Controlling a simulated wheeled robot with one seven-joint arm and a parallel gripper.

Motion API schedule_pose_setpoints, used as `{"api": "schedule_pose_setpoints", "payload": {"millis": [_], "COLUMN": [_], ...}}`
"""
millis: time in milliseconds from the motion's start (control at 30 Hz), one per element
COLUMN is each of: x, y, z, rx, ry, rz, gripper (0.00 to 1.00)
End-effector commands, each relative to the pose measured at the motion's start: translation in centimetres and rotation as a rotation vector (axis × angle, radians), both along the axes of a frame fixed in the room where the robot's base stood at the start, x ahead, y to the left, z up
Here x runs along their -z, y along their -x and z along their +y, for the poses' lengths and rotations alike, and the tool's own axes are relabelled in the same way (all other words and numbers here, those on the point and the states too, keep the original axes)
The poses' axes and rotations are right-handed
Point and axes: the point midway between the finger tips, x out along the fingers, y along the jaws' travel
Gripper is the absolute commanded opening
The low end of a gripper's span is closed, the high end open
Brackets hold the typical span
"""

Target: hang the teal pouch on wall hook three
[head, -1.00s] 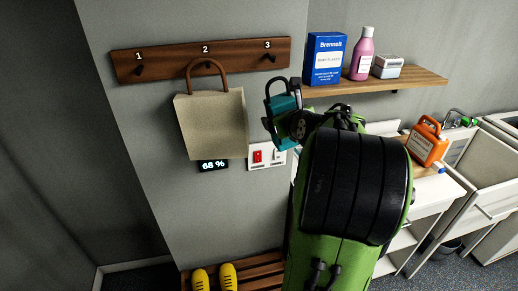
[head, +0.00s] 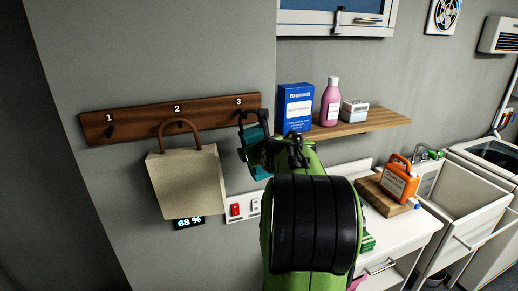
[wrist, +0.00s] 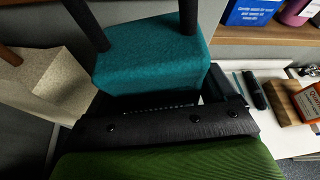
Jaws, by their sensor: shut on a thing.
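The teal pouch (head: 254,137) is held upright in my gripper (head: 258,155), just below the right end of the wooden hook rail (head: 150,119). Its dark handle stands up over the area under the label 3. Hook three itself is mostly covered there, and I cannot tell whether the handle touches it or is around it. In the wrist view the pouch (wrist: 155,50) fills the upper middle, with two dark handle straps rising from it. My gripper is shut on the pouch; the fingertips are largely hidden.
A beige bag (head: 187,180) hangs by its brown handle at hook two. Hook one (head: 110,131) is bare. Close to the right, a shelf (head: 350,125) carries a blue box (head: 295,108), a pink bottle (head: 331,102) and a small white-grey box (head: 354,111). A switch panel (head: 242,207) is below.

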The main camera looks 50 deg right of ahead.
Motion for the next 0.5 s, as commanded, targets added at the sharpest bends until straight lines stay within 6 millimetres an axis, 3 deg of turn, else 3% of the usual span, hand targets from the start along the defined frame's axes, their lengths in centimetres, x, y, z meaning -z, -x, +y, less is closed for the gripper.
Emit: {"api": "schedule_pose_setpoints", "payload": {"millis": [500], "x": [0.0], "y": [-3.2], "z": [-1.7], "rx": [-0.002], "ry": [0.001], "rz": [-0.001], "gripper": [0.48]}}
